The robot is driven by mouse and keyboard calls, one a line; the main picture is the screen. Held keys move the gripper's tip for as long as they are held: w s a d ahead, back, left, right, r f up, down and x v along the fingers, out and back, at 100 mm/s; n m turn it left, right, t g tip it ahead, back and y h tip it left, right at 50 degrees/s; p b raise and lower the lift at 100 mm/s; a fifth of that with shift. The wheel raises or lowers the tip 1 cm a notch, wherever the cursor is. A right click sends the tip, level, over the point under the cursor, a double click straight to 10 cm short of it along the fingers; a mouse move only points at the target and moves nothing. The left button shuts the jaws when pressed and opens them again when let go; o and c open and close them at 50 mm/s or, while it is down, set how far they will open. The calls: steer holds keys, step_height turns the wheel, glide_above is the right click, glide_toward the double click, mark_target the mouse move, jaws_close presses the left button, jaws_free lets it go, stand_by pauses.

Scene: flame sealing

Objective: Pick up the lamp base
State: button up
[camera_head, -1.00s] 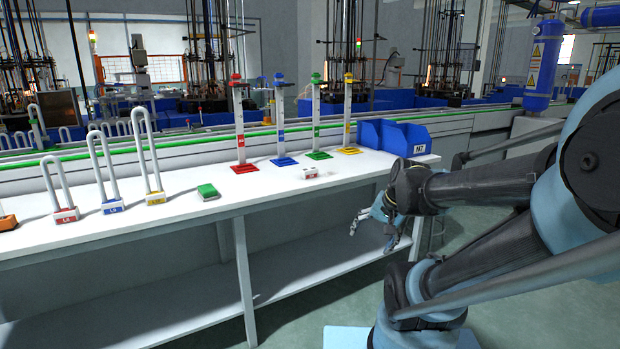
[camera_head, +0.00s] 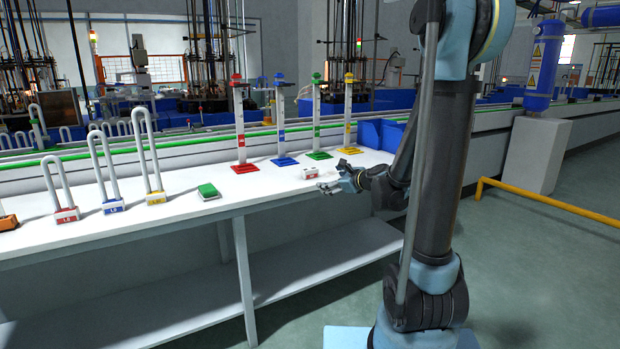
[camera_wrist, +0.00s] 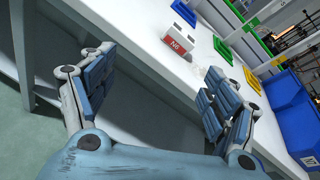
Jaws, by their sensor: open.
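The lamp base appears to be a small white block with a red label (camera_head: 310,173), standing on the white table near its front edge. In the wrist view the block (camera_wrist: 180,45) lies ahead of my gripper, beyond the fingertips. My gripper (camera_head: 333,176) is open and empty, just right of the block at the table's front edge. In the wrist view its two padded fingers (camera_wrist: 158,70) are spread wide, with table edge between them. The block is apart from both fingers.
Red, blue, green and yellow stands (camera_head: 240,125) line the table's back. A blue bin (camera_head: 371,133) is behind my arm. A green-topped block (camera_head: 208,191) and several U-shaped lamps (camera_head: 152,160) stand left. The table between the green-topped block and the lamp base is clear.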

mark_target(312, 170)
steer(key=w+a+f+m, duration=0.1)
steer(key=w+a+m, duration=0.1)
steer(key=w, duration=0.4)
steer(key=w+a+f+m+t, duration=0.1)
steer(key=w+a+m, duration=0.1)
steer(key=w+a, duration=0.2)
steer(key=w+a+f+m, duration=0.1)
steer(key=w+a, duration=0.2)
steer(key=w, duration=0.6)
steer(key=shift+a+m+t, duration=0.4)
steer(key=shift+c, duration=0.2)
steer(key=c, duration=1.2)
